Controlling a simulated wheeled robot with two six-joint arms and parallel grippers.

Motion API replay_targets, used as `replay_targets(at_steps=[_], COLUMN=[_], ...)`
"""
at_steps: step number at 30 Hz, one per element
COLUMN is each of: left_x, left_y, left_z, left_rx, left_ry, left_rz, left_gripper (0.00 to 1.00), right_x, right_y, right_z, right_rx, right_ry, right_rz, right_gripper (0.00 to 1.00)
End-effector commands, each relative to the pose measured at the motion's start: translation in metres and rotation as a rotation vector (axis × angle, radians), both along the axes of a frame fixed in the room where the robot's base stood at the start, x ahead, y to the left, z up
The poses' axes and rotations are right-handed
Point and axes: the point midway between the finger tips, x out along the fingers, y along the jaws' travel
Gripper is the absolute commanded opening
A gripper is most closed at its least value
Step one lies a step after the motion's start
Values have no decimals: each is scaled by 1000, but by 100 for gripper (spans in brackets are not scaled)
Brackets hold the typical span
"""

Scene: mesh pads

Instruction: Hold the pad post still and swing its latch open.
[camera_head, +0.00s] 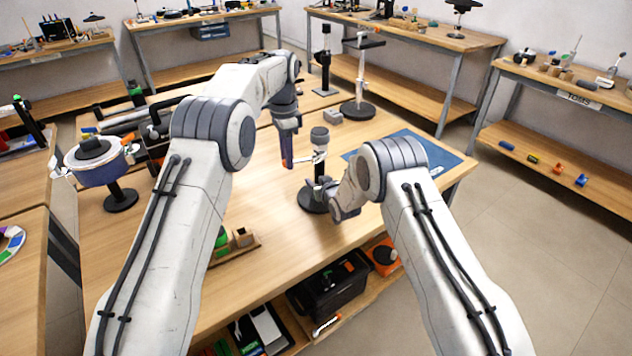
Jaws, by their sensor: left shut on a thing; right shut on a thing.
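The pad post (319,138) is a dark upright post with a grey head and a round black base (309,203), standing upright near the middle of the wooden table. A small pale and orange latch (302,161) sticks out to the left from the post below its head. My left gripper (288,163) comes down at the left of the post and is shut on the latch's outer end. My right gripper (326,190) is shut on the lower post from the right, just above the base. The fingertips are small here, and the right wrist hides part of the post.
A blue mat (425,150) lies behind my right arm. A black stand (358,110) and a grey block (333,115) stand behind the post. A blue round pad on a stand (100,170) is at the left. A wooden tray (245,246) lies in front. Bare tabletop (285,245) lies before the post.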

Motion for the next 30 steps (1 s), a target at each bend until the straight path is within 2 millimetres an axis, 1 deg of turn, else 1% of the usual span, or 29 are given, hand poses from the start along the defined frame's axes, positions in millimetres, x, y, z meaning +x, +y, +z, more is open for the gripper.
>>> replay_targets(at_steps=[1, 6, 15, 16, 17, 18, 19, 29, 30], left_x=[7, 15, 16, 16, 16, 16, 16, 15, 15], left_y=[1, 5, 6, 7, 7, 7, 7, 6, 6], left_z=[0, 1, 1, 1, 0, 0, 0, 0, 0], left_rx=[-2, -2, 0, 0, -1, -1, -1, -1, -1], left_ry=[-10, -10, -7, -7, -6, -6, -6, -3, -3], left_rz=[2, 1, 1, 1, 2, 2, 1, 0, 0], left_gripper=[0, 0, 0, 35, 46, 62, 66, 66, 51], right_x=[-5, -5, -5, -5, -5, -5, -5, -5, -5], right_y=[0, 0, 0, 0, 0, 0, 0, 0, 0], right_z=[-10, -10, -10, -10, -10, -10, -10, -10, -10], right_rx=[-8, -8, -8, -8, -8, -8, -9, -7, -8], right_ry=[22, 22, 21, 22, 21, 22, 21, 21, 22], right_rz=[3, 3, 3, 3, 3, 3, 2, 2, 2], right_gripper=[0, 0, 0, 0, 0, 0, 0, 0, 0])
